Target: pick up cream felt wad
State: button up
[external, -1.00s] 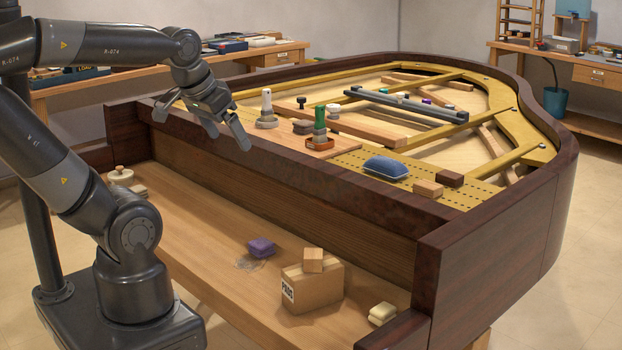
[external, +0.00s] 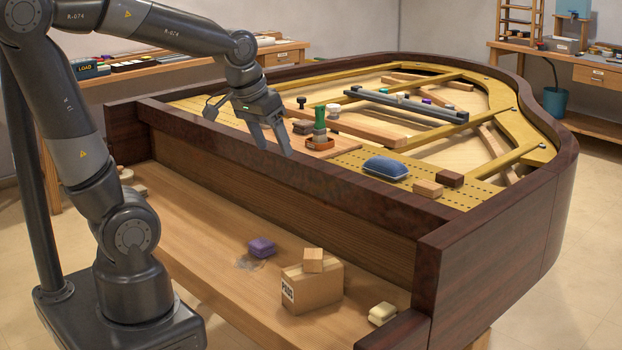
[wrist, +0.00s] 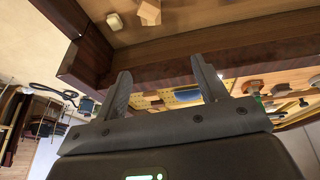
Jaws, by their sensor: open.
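A cream felt wad (external: 382,313), which looks like two soft pads stacked, lies at the right end of the wooden key shelf (external: 215,270), beside the dark end block. It also shows in the wrist view as a small pale piece (wrist: 114,21) near the top. My gripper (external: 275,145) is open and empty, over the piano's dark front rail, well above, behind and to the left of the wad. In the wrist view my gripper (wrist: 163,85) has its two fingers spread wide, with nothing between them.
A cardboard box (external: 312,288) with a wooden block (external: 313,260) on top stands left of the wad. A purple pad (external: 262,247) lies farther left. The dark front rail (external: 350,195) rises behind the shelf. A blue cushion (external: 386,168) and green-handled tool (external: 320,125) sit beyond it.

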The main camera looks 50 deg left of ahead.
jog(key=w+d+f+g, duration=0.1)
jog(key=w+d+f, duration=0.3)
jog(key=w+d, duration=0.1)
jog(key=g+y, duration=0.1)
jog(key=g, duration=0.2)
send_over(383, 308)
jog(key=f, duration=2.6)
jog(key=shift+s+a, duration=0.25)
jog(key=shift+a, duration=0.15)
jog(key=shift+w+d+f, duration=0.1)
jog(key=shift+f, duration=0.95)
jog(key=shift+w+d+f, duration=0.1)
jog(key=shift+d+f, duration=0.05)
jog(key=shift+f, duration=0.9)
jog(key=shift+w+d+f, duration=0.1)
jog(key=shift+f, duration=0.95)
jog(key=shift+c, duration=0.5)
jog(key=c, duration=0.9)
